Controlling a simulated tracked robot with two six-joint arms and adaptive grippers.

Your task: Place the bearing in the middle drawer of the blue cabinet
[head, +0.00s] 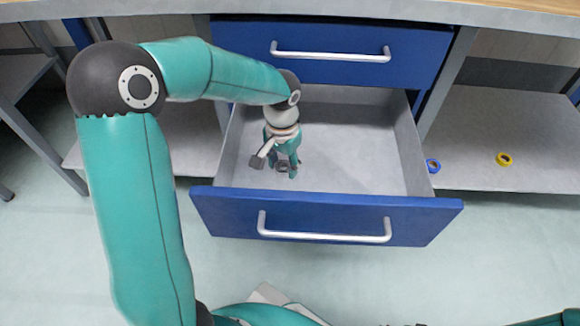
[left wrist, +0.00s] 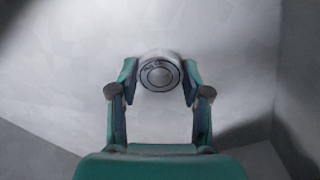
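The blue cabinet's middle drawer (head: 326,218) is pulled open, with a grey, empty-looking interior apart from my gripper and the bearing. My left gripper (head: 283,166) points down inside the drawer, in its left half, close to the drawer floor. The bearing (head: 283,168), a small dark grey ring, sits between its fingertips. In the left wrist view the bearing (left wrist: 159,75) fills the gap between both fingertips, which appear to press on its sides. Whether it touches the floor is hard to tell. My right gripper does not show clearly.
A closed blue drawer (head: 330,52) is above the open one. A blue ring (head: 433,166) and a yellow ring (head: 504,159) lie on the grey shelf (head: 470,125) to the right. Drawer walls stand close to my left gripper's left side; the drawer's right half is free.

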